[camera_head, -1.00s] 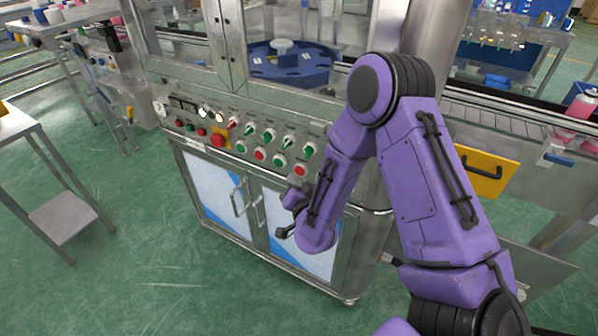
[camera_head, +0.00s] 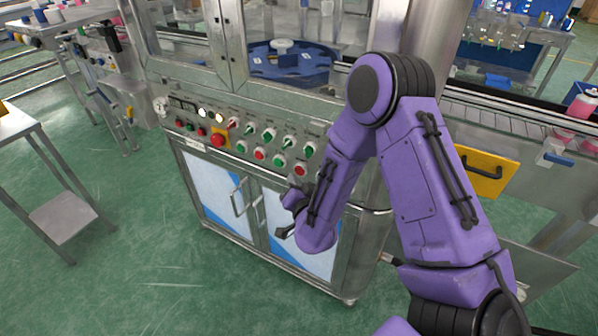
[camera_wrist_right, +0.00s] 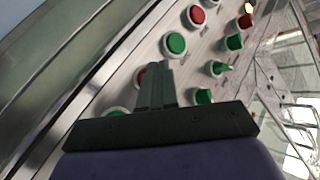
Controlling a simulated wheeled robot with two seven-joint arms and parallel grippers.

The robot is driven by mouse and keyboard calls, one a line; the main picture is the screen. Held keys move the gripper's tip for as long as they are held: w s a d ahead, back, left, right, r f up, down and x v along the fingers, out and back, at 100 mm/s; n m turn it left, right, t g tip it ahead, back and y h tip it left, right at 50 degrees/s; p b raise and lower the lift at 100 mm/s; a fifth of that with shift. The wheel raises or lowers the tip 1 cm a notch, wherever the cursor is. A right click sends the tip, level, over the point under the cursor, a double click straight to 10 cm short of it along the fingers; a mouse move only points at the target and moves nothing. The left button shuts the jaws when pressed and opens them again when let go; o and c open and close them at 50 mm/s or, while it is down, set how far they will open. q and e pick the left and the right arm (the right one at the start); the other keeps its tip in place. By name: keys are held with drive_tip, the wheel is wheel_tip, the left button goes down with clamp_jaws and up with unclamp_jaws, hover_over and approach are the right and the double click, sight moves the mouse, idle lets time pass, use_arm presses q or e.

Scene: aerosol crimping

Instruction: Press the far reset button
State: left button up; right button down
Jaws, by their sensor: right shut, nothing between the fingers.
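The control panel (camera_head: 190,105) on the machine's front carries a lower row of buttons: green (camera_head: 241,146), red (camera_head: 260,154), green (camera_head: 280,161) and red (camera_head: 301,170). I cannot read which one is marked reset. My right gripper (camera_head: 281,233) is shut and empty, in front of the cabinet doors and below the row in the head view. In the right wrist view, its closed fingers (camera_wrist_right: 157,80) partly cover a red button (camera_wrist_right: 139,76). A green button (camera_wrist_right: 174,43) and another red button (camera_wrist_right: 197,15) lie beyond. Contact cannot be told. My left gripper is out of view.
Green selector knobs (camera_head: 289,142) sit above the buttons. A red emergency stop (camera_head: 218,139) on yellow is at the left. Cabinet door handles (camera_head: 238,203) stick out below. A conveyor (camera_head: 500,125) runs right. The green floor (camera_head: 150,240) in front is clear.

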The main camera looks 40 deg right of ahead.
drive_tip(key=shift+d, duration=0.1)
idle(0.5)
drive_tip(key=shift+w+d, duration=0.15)
drive_tip(key=shift+d, duration=0.15)
drive_tip(key=shift+w+d, duration=0.15)
drive_tip(key=shift+d, duration=0.2)
idle(0.7)
drive_tip(key=shift+a, duration=0.1)
drive_tip(key=shift+s+a, duration=0.3)
drive_tip(key=shift+a, duration=0.35)
drive_tip(key=shift+s+a, duration=0.35)
drive_tip(key=shift+a, duration=0.4)
drive_tip(key=shift+s+a, duration=0.3)
drive_tip(key=shift+a, duration=0.5)
drive_tip(key=shift+s+a, duration=0.35)
drive_tip(key=shift+a, duration=0.4)
